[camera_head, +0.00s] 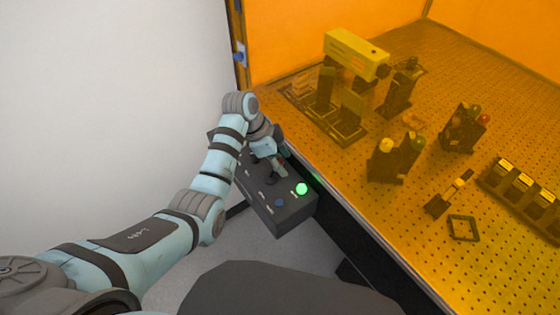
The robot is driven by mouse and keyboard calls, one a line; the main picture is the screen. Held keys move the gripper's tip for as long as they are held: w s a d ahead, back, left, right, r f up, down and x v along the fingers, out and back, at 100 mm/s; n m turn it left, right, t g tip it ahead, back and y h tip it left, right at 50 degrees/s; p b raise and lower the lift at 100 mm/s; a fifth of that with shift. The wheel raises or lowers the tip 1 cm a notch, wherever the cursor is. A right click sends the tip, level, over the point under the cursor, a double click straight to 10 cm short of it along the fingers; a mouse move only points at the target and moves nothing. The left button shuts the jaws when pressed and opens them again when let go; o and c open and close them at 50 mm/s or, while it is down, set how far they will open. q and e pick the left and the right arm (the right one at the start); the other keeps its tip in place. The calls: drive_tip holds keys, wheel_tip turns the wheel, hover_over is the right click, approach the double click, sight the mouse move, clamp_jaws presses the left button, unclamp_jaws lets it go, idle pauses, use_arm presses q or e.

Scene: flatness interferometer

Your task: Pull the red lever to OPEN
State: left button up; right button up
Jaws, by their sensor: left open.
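A dark grey control box (281,218) is fixed at the left edge of the optical table. My right gripper is not in view.
The perforated table (400,245) lies right of the box behind orange panels. It bears a yellow instrument (356,54), several dark optical mounts (463,128), a row of labelled blocks (522,188) and a small square frame (463,228). A white wall (110,90) is at left.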

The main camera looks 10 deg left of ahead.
use_arm(q)
clamp_jaws()
